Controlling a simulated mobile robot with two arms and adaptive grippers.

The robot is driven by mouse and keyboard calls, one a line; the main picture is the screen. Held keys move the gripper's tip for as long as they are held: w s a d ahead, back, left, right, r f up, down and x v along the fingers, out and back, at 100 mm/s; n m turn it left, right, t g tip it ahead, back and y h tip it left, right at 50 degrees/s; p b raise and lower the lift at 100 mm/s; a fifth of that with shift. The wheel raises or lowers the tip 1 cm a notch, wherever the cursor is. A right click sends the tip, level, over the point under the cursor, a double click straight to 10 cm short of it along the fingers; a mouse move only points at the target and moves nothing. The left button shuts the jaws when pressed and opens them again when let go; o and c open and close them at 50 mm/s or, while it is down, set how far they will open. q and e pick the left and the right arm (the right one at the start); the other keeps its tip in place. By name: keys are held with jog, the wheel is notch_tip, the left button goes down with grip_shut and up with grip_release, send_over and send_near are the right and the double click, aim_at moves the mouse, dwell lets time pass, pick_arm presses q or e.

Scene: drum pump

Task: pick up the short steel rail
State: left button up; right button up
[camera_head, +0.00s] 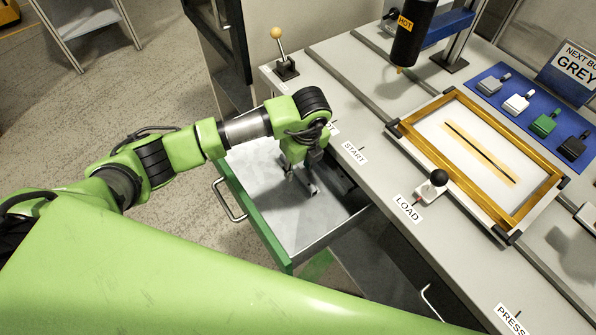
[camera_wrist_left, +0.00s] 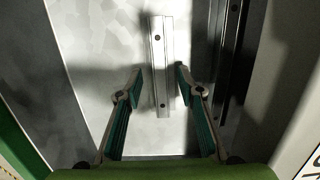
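The short steel rail (camera_wrist_left: 161,50) is a narrow bright metal bar with small dark holes. It lies on the pale floor of the open drawer (camera_head: 258,232). My left gripper (camera_wrist_left: 158,76) is open above it, with one fingertip on either side of the rail's lower part and a visible gap on both sides. In the head view my left gripper (camera_head: 312,190) reaches down into the drawer, and I cannot clearly make out the rail beneath it. My right gripper is not in view.
A long dark strip with holes (camera_wrist_left: 226,60) runs beside the rail on the right. The drawer has a green front and sits under the grey worktop (camera_head: 375,190). A LOAD lever (camera_head: 432,187), a gold-edged frame (camera_head: 463,113) and a yellow-knobbed lever (camera_head: 286,68) stand on top.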

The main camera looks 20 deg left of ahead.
pick_arm(q)
jog(key=shift+w+f, duration=0.1)
jog(key=shift+f, duration=0.45)
grip_shut()
jog(key=shift+r, duration=0.15)
